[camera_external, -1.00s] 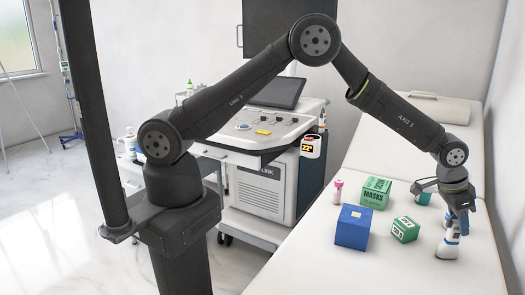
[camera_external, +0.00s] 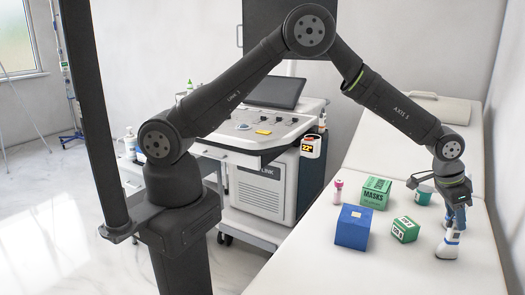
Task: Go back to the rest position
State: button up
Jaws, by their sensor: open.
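My gripper (camera_external: 455,218) is at the right, pointing down over the exam bed, just above the top of a white bottle with a blue label (camera_external: 448,244). The bottle stands upright on the bed. The fingers are open near its top; I cannot tell whether they touch it. My arm reaches from its base at the left across the ultrasound cart to the bed.
On the bed (camera_external: 400,270) stand a blue box (camera_external: 353,227), a green masks box (camera_external: 375,192), a small green box (camera_external: 405,229), a pink-capped tube (camera_external: 338,191) and a green item (camera_external: 423,194) partly behind my gripper. The cart (camera_external: 262,185) stands between my base and the bed.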

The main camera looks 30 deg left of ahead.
jog(key=v, duration=0.8)
jog(key=x, duration=1.1)
jog(key=shift+d+f, duration=0.1)
jog(key=shift+f, duration=0.15)
jog(key=r, duration=0.2)
jog(key=s+r, duration=0.1)
jog(key=r, duration=0.1)
jog(key=shift+r, duration=0.4)
jog(key=shift+s+r, duration=0.2)
jog(key=shift+s, duration=0.15)
